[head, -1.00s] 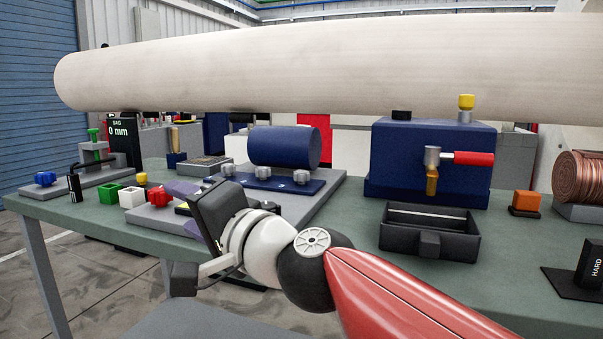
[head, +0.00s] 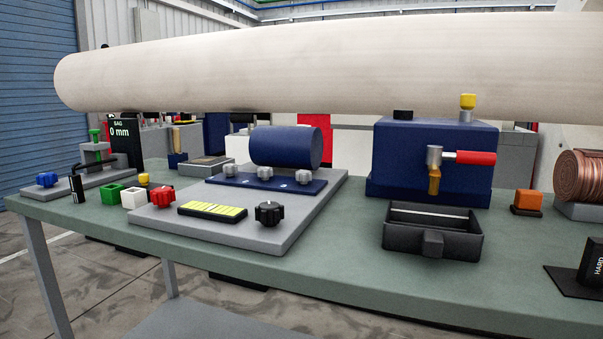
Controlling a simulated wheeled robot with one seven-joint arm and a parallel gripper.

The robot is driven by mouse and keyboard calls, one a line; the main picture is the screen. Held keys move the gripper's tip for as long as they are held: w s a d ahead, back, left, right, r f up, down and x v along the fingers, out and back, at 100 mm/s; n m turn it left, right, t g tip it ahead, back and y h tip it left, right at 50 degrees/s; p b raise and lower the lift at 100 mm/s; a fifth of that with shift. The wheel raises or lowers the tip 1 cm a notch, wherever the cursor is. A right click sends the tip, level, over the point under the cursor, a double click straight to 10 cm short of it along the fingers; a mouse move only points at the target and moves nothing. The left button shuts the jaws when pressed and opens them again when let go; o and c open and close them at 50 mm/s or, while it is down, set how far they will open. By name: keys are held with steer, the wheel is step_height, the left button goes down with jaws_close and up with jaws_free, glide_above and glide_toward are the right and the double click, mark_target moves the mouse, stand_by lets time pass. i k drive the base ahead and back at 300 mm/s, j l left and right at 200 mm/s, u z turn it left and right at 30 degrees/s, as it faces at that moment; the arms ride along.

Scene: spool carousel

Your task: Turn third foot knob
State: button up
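A grey plate (head: 316,216) lies on the bench with a lobed red knob (head: 161,196) at its front left corner and a lobed black knob (head: 269,213) at its front right. A yellow-green marked strip (head: 212,210) lies between them. Three small grey lobed knobs, left (head: 230,170), middle (head: 265,173) and right (head: 305,177), stand in a row on the blue base (head: 280,184) before a blue cylinder (head: 286,147). A blue lobed knob (head: 47,179) sits on another grey plate at far left. I cannot tell which is the third foot knob. My gripper is out of view.
A large pale roll (head: 330,65) spans above the bench. Green (head: 110,194) and white (head: 134,198) cubes stand left. Green bench top (head: 330,265) is clear in front.

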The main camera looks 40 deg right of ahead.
mark_target(303, 176)
steer(key=i+j, duration=0.2)
steer(key=j, duration=0.2)
steer(key=i+j, duration=0.2)
steer(key=j, duration=0.2)
steer(key=i+j, duration=0.15)
steer(key=j, duration=0.25)
